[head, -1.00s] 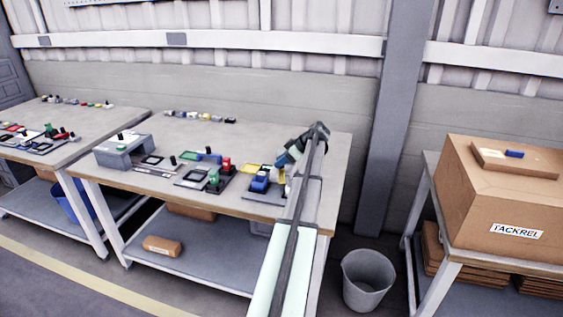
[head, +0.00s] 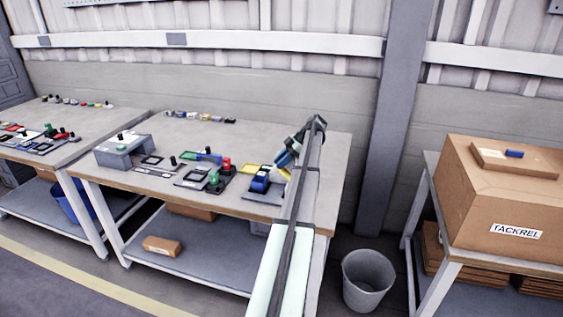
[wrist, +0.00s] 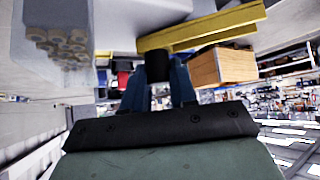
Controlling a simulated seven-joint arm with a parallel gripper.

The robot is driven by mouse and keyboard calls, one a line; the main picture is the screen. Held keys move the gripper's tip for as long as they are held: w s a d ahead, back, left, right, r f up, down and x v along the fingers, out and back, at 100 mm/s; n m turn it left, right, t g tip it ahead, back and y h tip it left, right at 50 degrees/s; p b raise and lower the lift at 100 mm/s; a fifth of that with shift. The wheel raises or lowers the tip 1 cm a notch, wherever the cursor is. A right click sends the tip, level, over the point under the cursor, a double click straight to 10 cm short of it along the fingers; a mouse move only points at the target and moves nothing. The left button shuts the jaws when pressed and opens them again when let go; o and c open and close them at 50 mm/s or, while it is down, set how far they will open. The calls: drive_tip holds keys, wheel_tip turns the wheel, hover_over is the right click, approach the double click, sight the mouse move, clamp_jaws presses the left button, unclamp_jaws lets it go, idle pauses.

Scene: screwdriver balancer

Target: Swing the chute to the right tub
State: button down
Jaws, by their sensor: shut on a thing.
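The yellow chute (wrist: 200,27) lies across the upper part of the wrist view, slanting up to the right. It is a small yellow piece (head: 285,173) beside the blue block in the head view. My gripper (wrist: 159,78) is shut on a short black knob (wrist: 158,66) just below the chute in the wrist view. In the head view my gripper (head: 283,160) is low over the right end of the bench. I cannot make out which container is the right tub, and the arm hides part of the station.
A grey container (wrist: 45,25) with several pale cylinders is left in the wrist view; a wooden box (wrist: 224,66) is close right of the fingers. In the head view, a blue block (head: 260,181) and other small stations stand left on the bench (head: 240,137).

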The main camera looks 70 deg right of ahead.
drive_tip(key=shift+a+f, duration=0.1)
drive_tip(key=c, duration=0.9)
unclamp_jaws()
drive_tip(key=v, duration=0.7)
drive_tip(key=shift+r, duration=0.2)
drive_tip(key=shift+s, duration=0.1)
